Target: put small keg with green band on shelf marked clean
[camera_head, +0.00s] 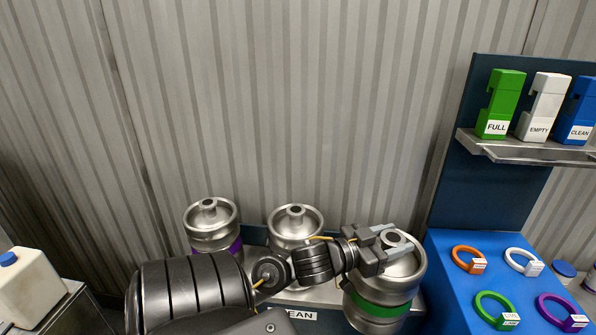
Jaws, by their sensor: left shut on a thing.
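The small steel keg with a green band (379,306) is upright at the lower middle right. My left gripper (388,246) comes in from the left over its top and is shut on the keg's top part; the exact contact is partly hidden by the fingers. The shelf sign (303,315) reads "EAN", its start hidden by my left arm; the shelf (325,294) lies behind it. The keg is at the shelf's right end. I cannot tell whether its base touches the shelf. My right gripper is out of view.
A purple-banded keg (211,224) and another keg (295,224), its band hidden, stand behind my arm. On the right, a blue table (455,240) holds coloured rings, below a rack shelf (520,151) with green, white and blue blocks. A white jug (28,285) is at far left.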

